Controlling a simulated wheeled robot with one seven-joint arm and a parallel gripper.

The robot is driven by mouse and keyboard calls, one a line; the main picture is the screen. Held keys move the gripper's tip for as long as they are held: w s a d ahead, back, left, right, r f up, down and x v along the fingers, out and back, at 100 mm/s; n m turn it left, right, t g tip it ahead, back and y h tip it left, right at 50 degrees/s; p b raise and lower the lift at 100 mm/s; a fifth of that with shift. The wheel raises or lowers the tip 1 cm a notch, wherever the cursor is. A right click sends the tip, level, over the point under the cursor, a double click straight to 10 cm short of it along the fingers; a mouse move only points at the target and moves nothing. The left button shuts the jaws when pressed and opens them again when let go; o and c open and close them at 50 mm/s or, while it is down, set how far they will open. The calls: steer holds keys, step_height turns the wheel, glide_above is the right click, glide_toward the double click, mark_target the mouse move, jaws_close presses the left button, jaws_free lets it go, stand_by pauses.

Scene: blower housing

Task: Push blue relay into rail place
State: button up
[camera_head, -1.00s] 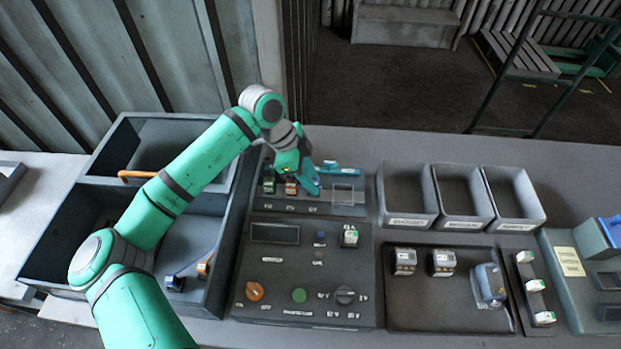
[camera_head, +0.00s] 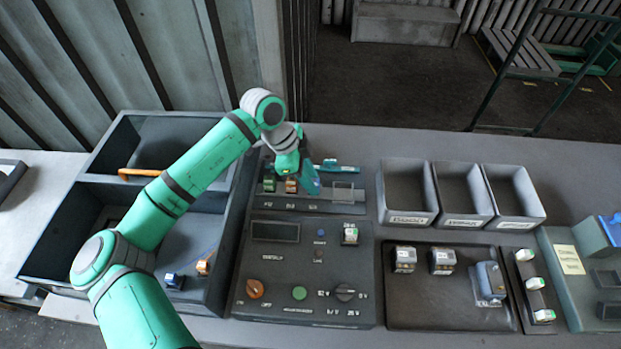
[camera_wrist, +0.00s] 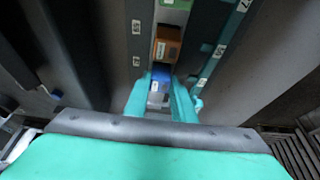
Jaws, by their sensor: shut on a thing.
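The blue relay (camera_wrist: 160,80) is between the two teal fingers of my gripper (camera_wrist: 161,104) in the wrist view. My gripper is shut on it. The relay is in line with the rail's row, right beside the orange relay (camera_wrist: 167,46), with a green relay (camera_wrist: 176,4) beyond. Whether it is fully seated cannot be told. In the head view my gripper (camera_head: 310,186) points down at the rail panel (camera_head: 262,205), right of the orange relay (camera_head: 291,186) and green relay (camera_head: 269,185). There my fingers hide the held relay.
A teal part (camera_head: 340,168) and a clear-looking block (camera_head: 343,191) are on the panel just right of my gripper. A control box (camera_head: 345,275) with knobs lies in front. A dark divided bin (camera_head: 225,215) stands left, and grey bins (camera_head: 408,208) stand right.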

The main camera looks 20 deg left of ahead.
steer(key=o, duration=0.9)
steer(key=v, duration=1)
steer(key=shift+s+a+r, duration=0.1)
steer(key=shift+a+r, duration=0.1)
steer(key=shift+r, duration=0.15)
